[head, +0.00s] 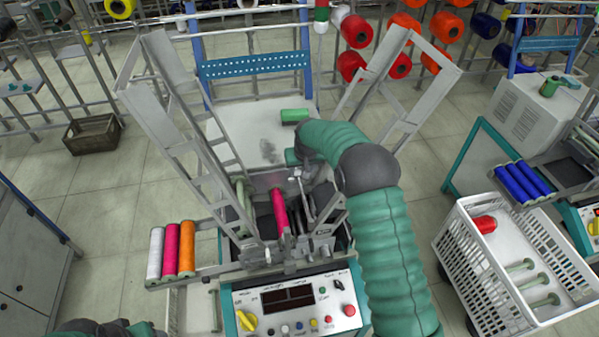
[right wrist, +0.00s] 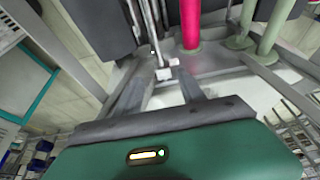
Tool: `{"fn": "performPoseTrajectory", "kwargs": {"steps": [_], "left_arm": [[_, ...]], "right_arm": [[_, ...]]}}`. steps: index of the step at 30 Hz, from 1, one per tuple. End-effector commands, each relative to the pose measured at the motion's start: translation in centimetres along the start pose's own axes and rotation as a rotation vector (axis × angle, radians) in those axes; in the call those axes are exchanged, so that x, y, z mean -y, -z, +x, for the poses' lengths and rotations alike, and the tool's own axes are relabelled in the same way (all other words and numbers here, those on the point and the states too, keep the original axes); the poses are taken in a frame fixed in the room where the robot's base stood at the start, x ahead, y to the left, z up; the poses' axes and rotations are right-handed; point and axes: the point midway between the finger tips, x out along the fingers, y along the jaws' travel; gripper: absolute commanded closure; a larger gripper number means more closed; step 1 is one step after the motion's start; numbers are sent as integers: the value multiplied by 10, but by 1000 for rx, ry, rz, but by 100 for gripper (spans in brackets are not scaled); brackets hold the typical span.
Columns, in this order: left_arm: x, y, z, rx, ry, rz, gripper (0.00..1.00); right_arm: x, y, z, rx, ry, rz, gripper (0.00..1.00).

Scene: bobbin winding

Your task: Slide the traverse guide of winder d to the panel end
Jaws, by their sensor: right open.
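The winder (head: 285,294) stands in the middle of the head view, its control panel facing me; I cannot read a letter on it. A pink bobbin (head: 280,212) lies along it, also in the right wrist view (right wrist: 190,24). The traverse guide appears to be the small silver block (right wrist: 165,73) on a thin rod beside the pink bobbin. My right gripper (right wrist: 163,88) is open, with its dark fingers on either side of the block; I cannot tell if they touch it. In the head view the forearm partly hides this gripper (head: 297,170).
A side rack holds white, pink and orange spools (head: 172,250). A green cone (head: 295,116) lies on the white top behind. A white crate (head: 470,265) stands at right, near blue spools (head: 522,182). Tall grey frames (head: 180,120) rise on both sides of the winder.

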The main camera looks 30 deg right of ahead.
Motion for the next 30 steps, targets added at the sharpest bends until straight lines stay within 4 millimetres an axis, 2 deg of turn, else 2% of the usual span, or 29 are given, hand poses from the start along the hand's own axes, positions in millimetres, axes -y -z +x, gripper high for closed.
{"fn": "performPoseTrajectory", "kwargs": {"steps": [3,9,18,28,30], "left_arm": [[0,2,-7,0,0,0,37],[0,2,-10,0,0,0,37],[0,2,-9,0,0,0,37],[0,2,-9,0,0,0,37],[0,2,-9,0,0,0,37]], "right_arm": [[1,-1,26,2,0,-1,53],[2,0,52,-1,-1,-3,53],[1,0,56,-2,0,-2,54],[0,0,56,-2,-1,-2,97],[0,0,56,-2,-1,-2,100]]}}
